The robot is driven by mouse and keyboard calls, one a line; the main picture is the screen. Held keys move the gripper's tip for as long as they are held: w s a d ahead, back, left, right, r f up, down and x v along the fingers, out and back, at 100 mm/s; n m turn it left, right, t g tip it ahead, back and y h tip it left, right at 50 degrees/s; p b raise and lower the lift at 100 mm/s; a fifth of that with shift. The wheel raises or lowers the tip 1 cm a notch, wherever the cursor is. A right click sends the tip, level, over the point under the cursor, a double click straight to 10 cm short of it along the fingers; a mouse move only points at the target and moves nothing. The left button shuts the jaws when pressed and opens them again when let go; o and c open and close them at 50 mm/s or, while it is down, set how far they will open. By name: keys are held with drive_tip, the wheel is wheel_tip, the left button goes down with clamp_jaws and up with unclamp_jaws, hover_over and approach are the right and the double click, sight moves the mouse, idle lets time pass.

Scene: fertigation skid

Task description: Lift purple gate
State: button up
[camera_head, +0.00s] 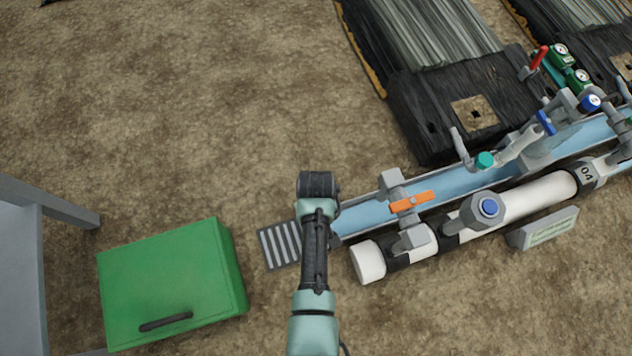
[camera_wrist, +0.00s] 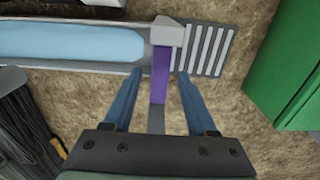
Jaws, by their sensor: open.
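The purple gate (camera_wrist: 161,78) shows in the wrist view as a narrow upright strip below a light grey block (camera_wrist: 168,32), at the end of the water channel (camera_wrist: 70,42). My gripper (camera_wrist: 160,72) is open, with one blue finger on each side of the purple strip. Gaps show between the strip and both fingers, so I see no grip on it. A grey piece (camera_wrist: 156,119) continues from the strip toward my palm. In the head view my own arm covers the gate and my fingers.
A slotted drain grate (camera_head: 280,246) lies beside the channel end. A green box (camera_head: 170,280) stands at lower left. An orange handle (camera_head: 412,202) and a white pipe (camera_head: 520,199) with valves lie right of my arm. Bare soil is clear at upper left.

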clamp_jaws()
idle(1.4)
